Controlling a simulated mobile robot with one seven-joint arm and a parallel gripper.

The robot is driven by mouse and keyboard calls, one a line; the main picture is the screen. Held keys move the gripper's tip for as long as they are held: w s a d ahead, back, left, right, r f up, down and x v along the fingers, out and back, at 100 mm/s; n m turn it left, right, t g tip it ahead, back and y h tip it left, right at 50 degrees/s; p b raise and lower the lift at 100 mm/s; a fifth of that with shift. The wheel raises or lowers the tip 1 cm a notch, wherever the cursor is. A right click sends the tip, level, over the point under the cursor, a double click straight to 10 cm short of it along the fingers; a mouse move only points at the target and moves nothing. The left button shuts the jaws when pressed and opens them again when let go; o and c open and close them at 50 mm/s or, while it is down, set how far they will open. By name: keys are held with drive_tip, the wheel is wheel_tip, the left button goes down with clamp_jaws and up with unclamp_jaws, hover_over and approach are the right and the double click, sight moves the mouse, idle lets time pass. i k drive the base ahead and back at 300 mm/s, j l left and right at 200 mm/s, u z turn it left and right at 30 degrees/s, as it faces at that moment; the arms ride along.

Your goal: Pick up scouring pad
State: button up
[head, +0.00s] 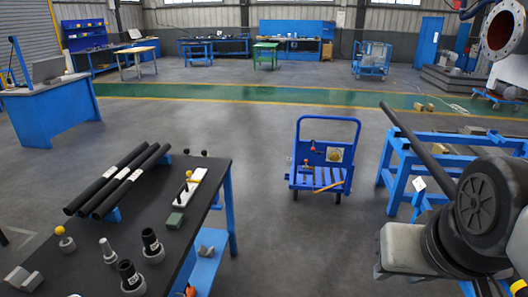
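A small dark green block (174,221), which looks like the scouring pad, lies on the black top of the workbench (205,238) at the lower left. It sits near the bench's right part, just below a white strip (188,189) that carries small orange and black items. Nothing covers it in the head view. I cannot see my gripper in this view, so its distance from the pad and its state do not show.
Black tubes (118,180) lie left of the pad. Several dark sockets (152,244) and a yellow-topped knob (65,238) stand nearer. A blue cart (323,165) stands beyond the bench, with open floor between. Dark round parts (480,205) fill the right foreground.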

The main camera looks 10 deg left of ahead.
sight(175, 220)
drive_tip(key=i, duration=0.8)
drive_tip(key=i+j, duration=0.15)
drive_tip(key=i, duration=0.6)
drive_tip(key=i+z, duration=0.1)
drive_tip(key=z, duration=0.35)
drive_tip(key=i+j+z, duration=0.1)
drive_tip(key=z, duration=0.8)
drive_tip(key=i+j+z, duration=0.1)
drive_tip(key=z, duration=0.35)
drive_tip(key=j+z, duration=0.1)
drive_tip(key=z, duration=0.8)
drive_tip(key=j+z, duration=0.15)
drive_tip(key=z, duration=0.8)
drive_tip(key=k+z, duration=0.1)
drive_tip(key=z, duration=0.35)
drive_tip(key=j+z, duration=0.1)
drive_tip(key=z, duration=0.35)
drive_tip(key=k+z, duration=0.1)
drive_tip(key=z, duration=0.8)
drive_tip(key=k+l+z, duration=0.15)
drive_tip(key=z, duration=1.65)
drive_tip(key=l+z, duration=0.15)
drive_tip(key=z, duration=0.25)
drive_tip(key=l+z, duration=0.1)
drive_tip(key=z, duration=0.35)
drive_tip(key=i+l+z, duration=0.1)
drive_tip(key=z, duration=0.3)
drive_tip(key=l+z, duration=0.1)
drive_tip(key=z, duration=0.35)
drive_tip(key=i, duration=0.05)
